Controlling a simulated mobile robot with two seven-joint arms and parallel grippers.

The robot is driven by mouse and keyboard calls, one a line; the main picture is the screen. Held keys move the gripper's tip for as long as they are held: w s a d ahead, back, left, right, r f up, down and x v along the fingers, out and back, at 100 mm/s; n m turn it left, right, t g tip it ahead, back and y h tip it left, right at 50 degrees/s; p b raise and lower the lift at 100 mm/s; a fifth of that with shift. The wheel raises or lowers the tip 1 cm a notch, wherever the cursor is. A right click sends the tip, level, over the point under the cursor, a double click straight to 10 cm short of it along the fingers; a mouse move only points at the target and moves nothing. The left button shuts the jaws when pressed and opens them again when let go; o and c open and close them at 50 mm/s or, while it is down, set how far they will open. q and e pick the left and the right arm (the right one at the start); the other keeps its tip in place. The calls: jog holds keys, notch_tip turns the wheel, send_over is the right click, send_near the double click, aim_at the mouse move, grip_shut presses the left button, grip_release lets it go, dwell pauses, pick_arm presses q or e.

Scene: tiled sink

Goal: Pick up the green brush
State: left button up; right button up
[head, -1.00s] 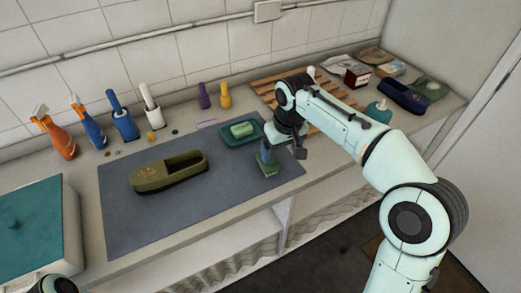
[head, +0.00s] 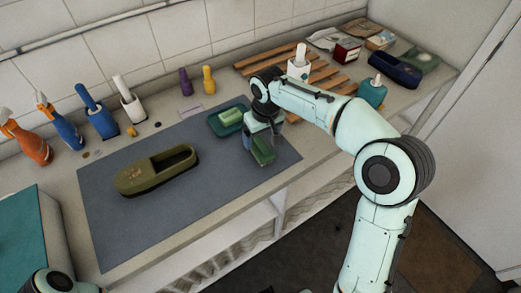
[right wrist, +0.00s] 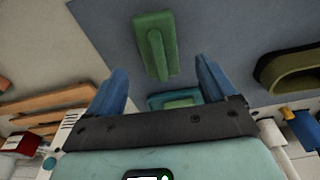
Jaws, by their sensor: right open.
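The green brush (head: 262,152) lies on the grey mat near its right end, with its raised handle facing up. It also shows in the right wrist view (right wrist: 155,47), ahead of the fingers. My right gripper (head: 263,133) is open and empty, just above the brush in the head view. In the right wrist view its two blue fingers (right wrist: 162,74) are spread apart, and the brush's handle lies roughly between their lines, slightly left of the middle. The gripper partly hides the brush in the head view. My left gripper is not in view; only a part of my left arm shows.
A teal soap dish (head: 218,128) with a green soap (head: 230,117) sits close behind the brush. An olive shoe (head: 157,171) lies on the grey mat (head: 190,210) to the left. Spray bottles and brushes stand along the wall. A wooden rack (head: 325,77) is behind my right arm.

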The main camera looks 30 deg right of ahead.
aim_at(261, 143)
jog(key=f, duration=0.4)
jog(key=shift+w+f, duration=0.35)
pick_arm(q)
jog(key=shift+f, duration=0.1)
pick_arm(e)
jog(key=c, duration=1.2)
jog(key=shift+r, duration=0.1)
pick_arm(q)
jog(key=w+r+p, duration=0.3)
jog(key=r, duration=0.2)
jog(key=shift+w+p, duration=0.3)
jog(key=shift+p, duration=0.1)
pick_arm(e)
notch_tip(261, 143, up, 20)
